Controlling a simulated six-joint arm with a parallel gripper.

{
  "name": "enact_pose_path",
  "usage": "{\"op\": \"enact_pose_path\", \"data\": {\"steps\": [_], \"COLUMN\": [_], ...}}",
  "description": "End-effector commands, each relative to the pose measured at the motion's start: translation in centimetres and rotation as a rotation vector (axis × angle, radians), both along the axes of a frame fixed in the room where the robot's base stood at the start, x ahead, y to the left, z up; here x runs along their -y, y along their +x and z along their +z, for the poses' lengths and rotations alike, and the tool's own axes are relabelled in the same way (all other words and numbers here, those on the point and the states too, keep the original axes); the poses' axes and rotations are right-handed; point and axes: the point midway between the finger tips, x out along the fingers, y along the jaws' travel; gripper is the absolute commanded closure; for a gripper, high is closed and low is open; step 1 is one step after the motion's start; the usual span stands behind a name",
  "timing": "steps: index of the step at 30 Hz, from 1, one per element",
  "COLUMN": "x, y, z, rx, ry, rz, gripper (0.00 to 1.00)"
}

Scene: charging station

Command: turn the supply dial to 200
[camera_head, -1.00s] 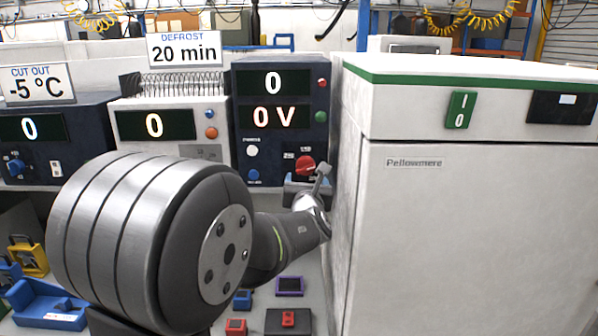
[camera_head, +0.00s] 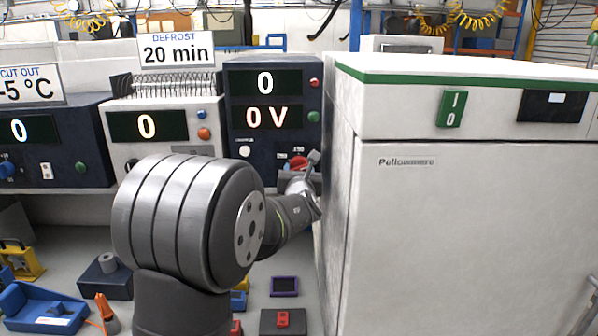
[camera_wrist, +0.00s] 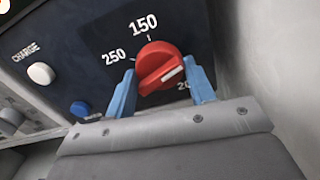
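The red supply dial (camera_wrist: 158,68) is on the dark front panel of the supply unit (camera_head: 236,150). In the head view the dial (camera_head: 299,162) is partly hidden by my gripper. In the wrist view its white pointer line slants to the right, and labels 250, 150 and a partly hidden one starting with 20 surround it. My gripper (camera_wrist: 162,80) has its two blue fingers on either side of the dial, very close to it. Whether they touch it I cannot tell. The supply unit's displays (camera_head: 266,100) read 0 and 0 V.
A white cabinet (camera_head: 440,230) with a green edge stands close to the right of my gripper. A white CHARGE button (camera_wrist: 41,74) and a blue button (camera_wrist: 82,110) lie left of the dial. A white unit (camera_head: 160,112) marked 20 min stands further left.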

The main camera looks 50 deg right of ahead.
Motion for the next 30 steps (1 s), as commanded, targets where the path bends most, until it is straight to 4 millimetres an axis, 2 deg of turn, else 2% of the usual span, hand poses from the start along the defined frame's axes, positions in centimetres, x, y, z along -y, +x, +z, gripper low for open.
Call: {"op": "enact_pose_path", "data": {"steps": [11,30], "x": [-0.02,-0.08], "y": [-0.02,0.02], "z": [0.00,0.02], "rx": [0.036,0.324], "ry": [0.036,0.324], "rz": [0.000,0.000], "gripper": [0.73,0.73]}}
